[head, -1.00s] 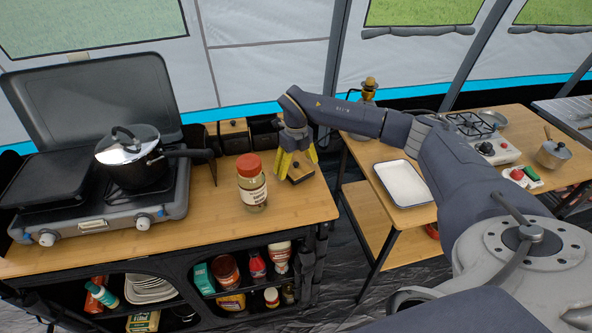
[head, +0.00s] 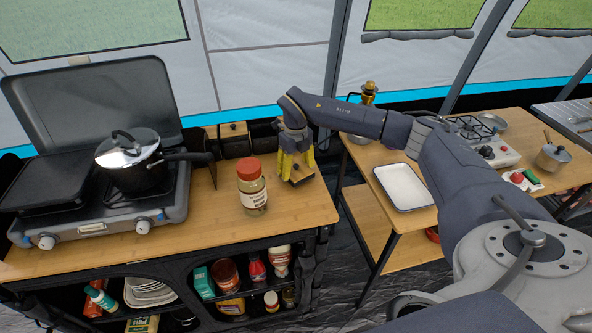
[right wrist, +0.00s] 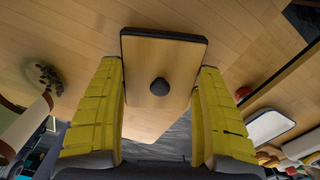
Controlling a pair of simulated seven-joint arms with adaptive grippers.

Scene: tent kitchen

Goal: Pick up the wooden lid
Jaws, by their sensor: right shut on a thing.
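The wooden lid (head: 302,179) is a light wooden square with a dark edge and a black knob. It is at the right end of the wooden counter (head: 120,244) in the head view. My right gripper (head: 297,172) points down over it. In the right wrist view the lid (right wrist: 178,62) sits between the yellow fingers of my right gripper (right wrist: 160,92), which are shut on its two sides. Whether the lid touches the counter is hard to tell. My left gripper is not in view.
A red-capped jar (head: 252,188) stands just left of the gripper. Wooden-lidded dark canisters (head: 233,132) stand behind it. A camp stove with a pot (head: 135,165) is at the left. A side table with a white tray (head: 404,186) stands right, across a gap.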

